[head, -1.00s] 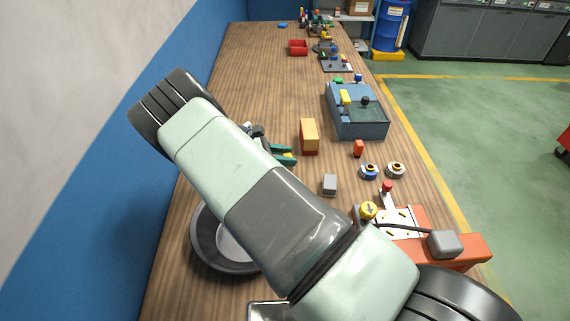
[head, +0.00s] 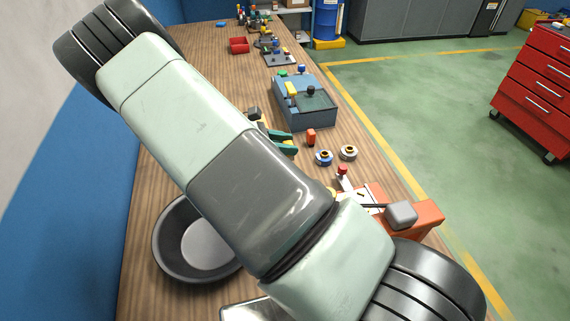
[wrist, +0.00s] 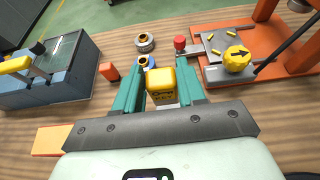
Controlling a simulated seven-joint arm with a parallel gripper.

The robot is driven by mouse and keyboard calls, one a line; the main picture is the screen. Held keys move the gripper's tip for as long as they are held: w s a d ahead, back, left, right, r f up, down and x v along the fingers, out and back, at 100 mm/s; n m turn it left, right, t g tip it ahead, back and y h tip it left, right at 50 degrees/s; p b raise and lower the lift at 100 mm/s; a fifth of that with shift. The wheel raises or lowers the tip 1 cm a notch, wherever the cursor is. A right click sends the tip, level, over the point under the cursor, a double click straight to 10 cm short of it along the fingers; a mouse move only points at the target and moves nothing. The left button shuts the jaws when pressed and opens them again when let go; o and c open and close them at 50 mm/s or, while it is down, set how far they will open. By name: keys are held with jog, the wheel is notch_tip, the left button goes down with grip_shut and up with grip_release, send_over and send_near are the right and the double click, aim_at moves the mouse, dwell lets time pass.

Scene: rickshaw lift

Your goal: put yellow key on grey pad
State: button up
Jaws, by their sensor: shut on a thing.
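The yellow key (wrist: 162,82), a small block with dark print on it, sits between the teal fingers of my gripper (wrist: 160,84) in the wrist view. The fingers are shut on it. A light grey surface (wrist: 165,100) shows just below the key; it may be the grey pad, but I cannot tell whether they touch. In the head view my gripper (head: 284,141) shows only in part behind my arm, left of the blue ring. The key and the grey pad are hidden there.
A blue ring (head: 324,157), a silver ring (head: 348,153) and an orange block (head: 311,137) stand close by. An orange press (head: 425,218) lies to the right, a blue-grey box (head: 305,112) beyond. A dark bowl (head: 168,258) is at left. An orange-yellow box (wrist: 62,140) lies near my gripper.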

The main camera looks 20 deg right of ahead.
jog(key=shift+f, duration=3.2)
jog(key=o, duration=1)
jog(key=shift+f, duration=0.1)
jog(key=shift+o, duration=0.2)
